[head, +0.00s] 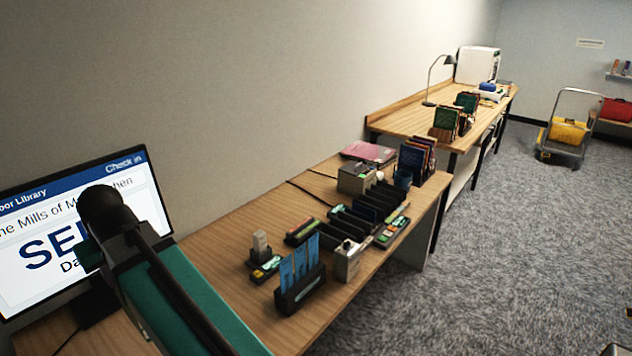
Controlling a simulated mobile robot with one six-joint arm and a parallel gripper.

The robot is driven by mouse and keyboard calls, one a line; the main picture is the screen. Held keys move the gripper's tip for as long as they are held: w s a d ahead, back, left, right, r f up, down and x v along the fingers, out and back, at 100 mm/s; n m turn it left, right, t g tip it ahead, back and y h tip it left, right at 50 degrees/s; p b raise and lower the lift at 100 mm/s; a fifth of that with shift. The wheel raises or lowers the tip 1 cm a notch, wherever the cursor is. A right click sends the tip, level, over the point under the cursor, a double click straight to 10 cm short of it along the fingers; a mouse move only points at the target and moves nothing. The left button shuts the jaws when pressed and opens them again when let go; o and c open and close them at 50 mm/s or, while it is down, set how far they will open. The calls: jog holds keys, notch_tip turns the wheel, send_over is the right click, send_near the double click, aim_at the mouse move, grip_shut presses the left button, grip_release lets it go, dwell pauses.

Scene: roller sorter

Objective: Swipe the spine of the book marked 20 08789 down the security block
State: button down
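No marking 20 08789 is legible, so I cannot tell which book it is. Several dark upright books (417,160) stand at the far end of the near table. More books, some green (447,119), stand on the far table. A small grey upright block (261,246) stands on the near table; I cannot tell whether it is the security block. Grey boxes stand at the near (347,261) and far (356,179) ends of a row of dark slots. My teal and black arm crosses the lower left. I cannot make out my gripper's fingers.
A check-in monitor (140,197) stands at the left, partly behind my arm. A black holder with blue cards (300,283) sits near the table's front edge. A pink flat item (368,152) lies by the wall. A trolley (566,135) stands far right; the carpet between is clear.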

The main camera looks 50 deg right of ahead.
jog(key=shift+d, duration=0.1)
jog(key=w+d+r+p, duration=0.1)
jog(key=d+r+p, duration=0.1)
jog(key=d, duration=2.8)
jog(key=s+d, duration=0.4)
jog(key=d, duration=0.5)
jog(key=s+d, duration=0.5)
jog(key=d, duration=0.4)
jog(key=s+d+r, duration=0.1)
jog(key=s+d, duration=0.4)
jog(key=d, duration=0.5)
jog(key=shift+p, duration=0.35)
jog(key=shift+d+f, duration=0.1)
jog(key=shift+f, duration=0.05)
